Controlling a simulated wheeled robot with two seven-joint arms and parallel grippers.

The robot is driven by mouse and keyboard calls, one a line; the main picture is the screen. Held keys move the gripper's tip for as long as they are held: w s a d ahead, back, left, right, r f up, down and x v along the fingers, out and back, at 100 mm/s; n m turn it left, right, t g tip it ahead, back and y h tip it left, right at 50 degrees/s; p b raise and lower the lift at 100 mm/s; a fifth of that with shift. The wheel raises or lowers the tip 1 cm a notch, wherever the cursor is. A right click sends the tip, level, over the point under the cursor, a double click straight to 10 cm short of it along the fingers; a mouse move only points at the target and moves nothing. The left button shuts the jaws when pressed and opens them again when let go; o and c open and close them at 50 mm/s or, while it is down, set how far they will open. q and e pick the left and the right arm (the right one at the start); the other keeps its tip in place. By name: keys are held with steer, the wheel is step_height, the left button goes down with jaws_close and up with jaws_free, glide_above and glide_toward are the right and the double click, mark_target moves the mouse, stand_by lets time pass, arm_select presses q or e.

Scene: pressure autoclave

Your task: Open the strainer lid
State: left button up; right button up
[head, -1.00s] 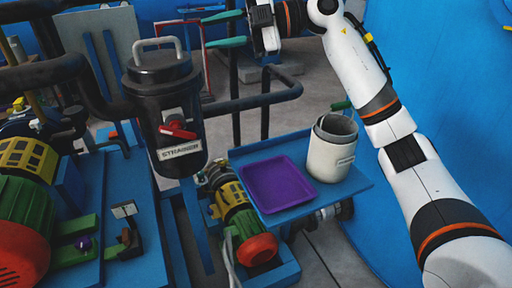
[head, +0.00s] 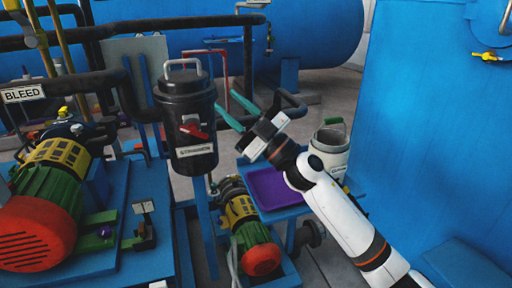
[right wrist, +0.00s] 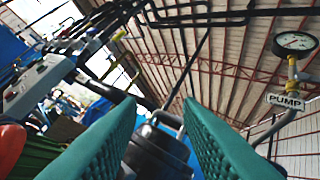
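The strainer (head: 188,125) is a black upright canister with a "STRAINER" label and a red latch (head: 195,129) on its front. Its black lid (head: 183,82) sits on top, with a pale loop handle (head: 183,65). My right gripper (head: 224,108) is open and empty, its two green fingers pointing at the strainer from the right, apart from it. In the right wrist view the lid (right wrist: 160,145) and its handle (right wrist: 165,121) show between the spread fingers (right wrist: 150,130). My left gripper is not in view.
A blue shelf with a purple tray (head: 268,188) and a white bucket (head: 330,152) stands right of the strainer, partly behind my right arm. Black pipes (head: 130,28) run behind the strainer. A pressure gauge (right wrist: 295,43) shows in the wrist view.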

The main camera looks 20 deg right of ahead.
steer(key=d+f+m+t+h, duration=0.3)
steer(key=f+m+t+h, duration=0.1)
steer(key=f+m+h, duration=0.4)
steer(key=shift+s+d+f+m+t+h, duration=0.3)
steer(key=shift+m+h, duration=0.5)
steer(key=shift+h, duration=0.4)
